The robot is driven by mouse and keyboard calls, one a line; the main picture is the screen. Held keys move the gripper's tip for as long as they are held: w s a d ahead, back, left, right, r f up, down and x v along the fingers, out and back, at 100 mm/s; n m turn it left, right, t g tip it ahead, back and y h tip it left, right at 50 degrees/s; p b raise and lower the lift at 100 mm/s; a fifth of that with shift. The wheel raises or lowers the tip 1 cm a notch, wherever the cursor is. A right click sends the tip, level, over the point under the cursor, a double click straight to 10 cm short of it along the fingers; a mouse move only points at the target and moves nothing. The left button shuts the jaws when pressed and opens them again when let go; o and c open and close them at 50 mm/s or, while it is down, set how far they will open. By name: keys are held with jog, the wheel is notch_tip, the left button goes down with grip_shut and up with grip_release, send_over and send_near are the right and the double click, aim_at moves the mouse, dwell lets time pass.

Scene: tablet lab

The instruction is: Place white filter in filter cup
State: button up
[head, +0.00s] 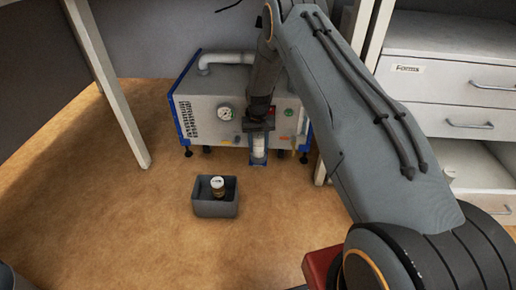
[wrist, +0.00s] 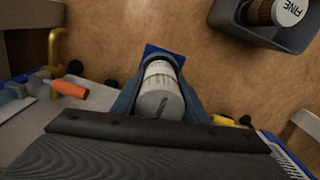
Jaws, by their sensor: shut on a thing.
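The white filter (wrist: 162,88), a pale cylinder with small print, is held between the fingers of my gripper (wrist: 160,100). In the head view the filter (head: 259,147) hangs in front of the grey machine, with my gripper (head: 259,150) around it. A blue piece (wrist: 165,53) shows beyond the filter's far end. I cannot tell whether it belongs to the filter cup or to something else. No filter cup can be made out with certainty; my arm and gripper hide part of the machine front.
The grey machine (head: 204,112) with blue edges, a gauge (head: 225,113) and a pipe (head: 226,58) stands at the back. A grey box (head: 215,208) holds a brown bottle (head: 218,187) with a white cap, marked FINE in the wrist view. White drawers (head: 450,77) stand right. The front-left floor is clear.

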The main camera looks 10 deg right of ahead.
jog(key=shift+f, duration=0.5)
jog(key=o, duration=1.1)
notch_tip(320, 180, up, 13)
jog(key=p, duration=0.5)
jog(key=shift+r, duration=0.1)
